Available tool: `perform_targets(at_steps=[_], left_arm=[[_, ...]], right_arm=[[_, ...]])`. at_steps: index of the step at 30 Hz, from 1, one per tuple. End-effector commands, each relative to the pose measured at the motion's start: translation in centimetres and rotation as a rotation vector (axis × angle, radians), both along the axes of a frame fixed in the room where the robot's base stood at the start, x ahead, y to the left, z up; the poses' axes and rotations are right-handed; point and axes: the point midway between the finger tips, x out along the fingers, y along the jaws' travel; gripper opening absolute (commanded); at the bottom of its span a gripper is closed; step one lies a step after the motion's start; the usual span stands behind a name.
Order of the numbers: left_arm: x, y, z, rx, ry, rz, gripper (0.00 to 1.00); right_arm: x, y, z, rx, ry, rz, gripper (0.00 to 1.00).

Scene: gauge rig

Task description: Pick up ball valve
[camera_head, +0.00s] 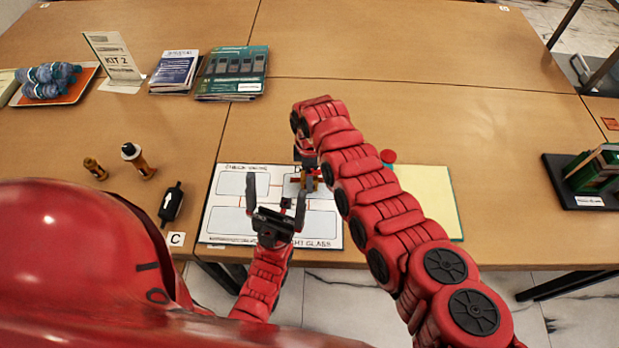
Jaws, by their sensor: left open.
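A small brass piece with a red lever, which looks like the ball valve (309,184), is on the white printed board (228,216) near its upper right part. It is small and partly covered by my right arm's end. My left gripper (276,190) is open and empty over the board, fingers pointing away from me, just left of and nearer than the valve. My right arm reaches in from the lower right and bends over the board. Its end (305,158) is right at the valve; its fingers are too hidden to read, and I cannot tell if they touch it.
A yellow sheet (430,200) lies right of the board, with a round red part (388,156) beside my right arm. Left stand a brass fitting (95,168), a black-topped brass part (138,160) and a black arrow-marked part (171,204). Booklets (232,72) lie behind.

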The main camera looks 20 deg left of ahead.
Motion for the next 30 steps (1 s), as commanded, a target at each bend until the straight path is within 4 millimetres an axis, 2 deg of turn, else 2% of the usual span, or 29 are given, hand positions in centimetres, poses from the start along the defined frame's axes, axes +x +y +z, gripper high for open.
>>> perform_targets(at_steps=[3, 6, 15, 30], left_arm=[[0.0, 0.0, -0.4, 0.0, 0.0, 0.0, 1.0], [0.0, 0.0, -0.4, 0.0, 0.0, 0.0, 1.0], [0.0, 0.0, -0.4, 0.0, 0.0, 0.0, 1.0], [0.0, 0.0, -0.4, 0.0, 0.0, 0.0, 1.0]], right_arm=[[-0.1, 0.1, -1.5, -0.004, 0.002, 0.003, 0.9], [0.0, 0.0, -2.2, -0.003, 0.001, 0.0, 0.9], [0.0, 0.0, -2.3, 0.0, 0.001, -0.001, 0.9], [0.0, 0.0, -2.3, 0.0, 0.001, -0.001, 0.0]])
